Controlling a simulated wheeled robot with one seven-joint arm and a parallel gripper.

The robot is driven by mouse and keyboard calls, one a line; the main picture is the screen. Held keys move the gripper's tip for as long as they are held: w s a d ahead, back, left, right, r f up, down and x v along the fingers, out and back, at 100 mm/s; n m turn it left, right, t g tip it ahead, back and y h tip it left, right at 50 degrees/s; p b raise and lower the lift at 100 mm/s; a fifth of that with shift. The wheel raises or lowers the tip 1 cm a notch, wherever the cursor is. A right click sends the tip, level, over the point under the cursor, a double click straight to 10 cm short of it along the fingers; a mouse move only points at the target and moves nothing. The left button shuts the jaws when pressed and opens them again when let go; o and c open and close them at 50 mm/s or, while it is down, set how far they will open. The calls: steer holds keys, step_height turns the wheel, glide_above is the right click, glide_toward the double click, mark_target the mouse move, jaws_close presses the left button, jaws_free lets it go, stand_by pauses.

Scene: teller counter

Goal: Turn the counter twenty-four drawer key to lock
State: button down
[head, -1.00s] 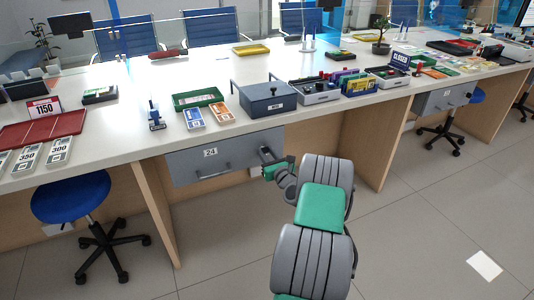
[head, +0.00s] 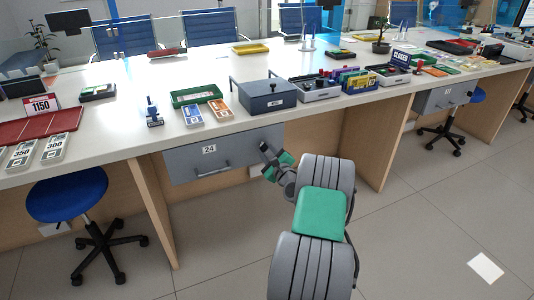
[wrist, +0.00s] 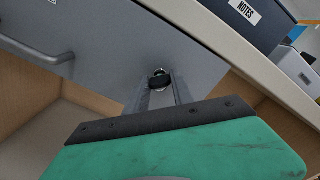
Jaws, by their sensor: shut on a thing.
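The grey drawer (head: 240,150) labelled 24 hangs under the white counter, its front shut, with a bar handle (head: 213,172) below the label. My gripper (head: 265,148) is at the right end of that drawer front. In the wrist view my gripper (wrist: 160,92) is shut on the small dark key (wrist: 159,80), which sits in a round lock on the drawer face (wrist: 105,60). The fingers hide part of the key, and its exact angle is hard to read.
A grey NOTES box (head: 268,98) stands on the counter above the drawer. A wooden side panel (head: 157,210) is left of the drawer, beside a blue stool (head: 68,197). Another grey drawer (head: 440,99) is far right. The floor in front is open.

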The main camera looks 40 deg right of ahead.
steer(key=n+b, duration=0.3)
steer(key=n, duration=0.2)
steer(key=shift+f+n, duration=0.1)
steer(key=shift+n, duration=0.2)
steer(key=shift+n+b, duration=1.1)
steer(key=shift+n, duration=0.8)
steer(key=c, duration=1.1)
jaws_free()
steer(key=shift+s, duration=0.1)
steer(key=p+v, duration=0.1)
steer(key=v, duration=0.6)
steer(key=shift+s+a, duration=0.15)
steer(key=shift+s, duration=0.15)
